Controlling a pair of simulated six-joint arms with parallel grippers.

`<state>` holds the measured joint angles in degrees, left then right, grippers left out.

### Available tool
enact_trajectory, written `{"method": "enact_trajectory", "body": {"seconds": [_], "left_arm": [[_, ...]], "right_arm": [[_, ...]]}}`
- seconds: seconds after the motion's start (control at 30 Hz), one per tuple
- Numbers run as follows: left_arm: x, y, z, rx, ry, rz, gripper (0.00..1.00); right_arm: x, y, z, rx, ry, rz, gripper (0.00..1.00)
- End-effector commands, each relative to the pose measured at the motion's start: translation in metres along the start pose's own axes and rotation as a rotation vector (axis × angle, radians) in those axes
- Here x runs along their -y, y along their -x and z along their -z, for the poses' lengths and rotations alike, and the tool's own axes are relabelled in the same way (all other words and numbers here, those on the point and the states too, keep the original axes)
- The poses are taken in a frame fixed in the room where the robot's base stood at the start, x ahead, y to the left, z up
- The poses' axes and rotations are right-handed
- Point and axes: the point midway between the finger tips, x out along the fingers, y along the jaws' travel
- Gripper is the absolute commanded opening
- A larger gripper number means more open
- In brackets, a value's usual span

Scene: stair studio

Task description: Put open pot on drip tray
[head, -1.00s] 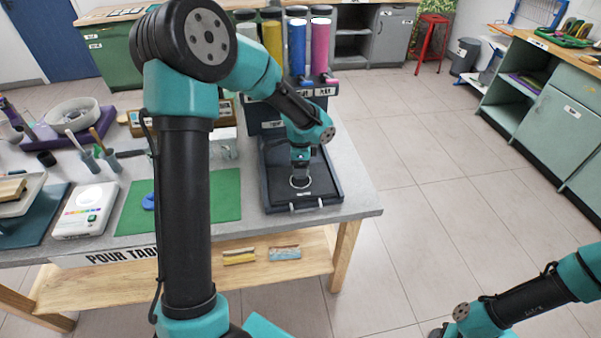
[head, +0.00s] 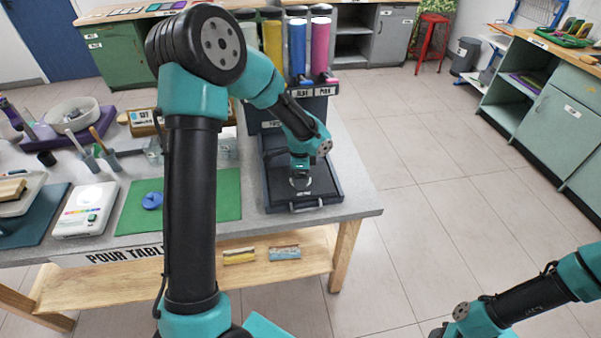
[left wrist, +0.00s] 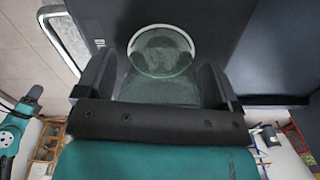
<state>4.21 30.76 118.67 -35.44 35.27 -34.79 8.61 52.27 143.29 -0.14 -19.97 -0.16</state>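The open pot (left wrist: 160,55) is a small clear cup with a pale round rim. It shows between the two fingers of my left gripper (left wrist: 158,82) in the left wrist view, and its sides reach both fingers. In the head view its rim shows as a pale ring (head: 300,183) just below my left gripper (head: 300,175). The drip tray (head: 330,203) is a dark, shallow tray at the table's right end, and the pot is over its inside area. I cannot tell whether the pot's base touches the tray. My right gripper (head: 440,332) is cut by the bottom edge, away from the table.
A blue disc (head: 152,201) lies on the green mat (head: 222,195), left of the tray. A white scale (head: 87,210) stands farther left. A rack with coloured tubes (head: 297,50) stands behind the tray. Open floor lies right of the table.

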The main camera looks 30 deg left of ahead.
Motion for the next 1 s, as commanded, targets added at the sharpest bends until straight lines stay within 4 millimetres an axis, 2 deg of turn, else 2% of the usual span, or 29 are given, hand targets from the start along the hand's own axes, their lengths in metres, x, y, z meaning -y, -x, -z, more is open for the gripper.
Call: {"method": "enact_trajectory", "body": {"seconds": [0.3,0.47,0.67,1.0], "left_arm": [[0.0,0.001,0.0,0.0,0.0,0.0,0.93],[0.001,0.009,0.0,-0.002,0.002,0.003,0.93],[0.001,0.038,0.001,-0.003,0.001,0.005,0.93],[0.0,0.1,0.0,-0.002,0.0,0.004,0.93]], "right_arm": [[0.0,0.0,0.0,0.0,0.0,0.0,0.43],[0.0,0.0,0.0,0.0,0.0,0.0,0.43],[0.0,0.0,0.0,0.0,0.0,0.0,0.43],[0.0,0.0,0.0,0.0,0.0,0.0,0.43]]}}
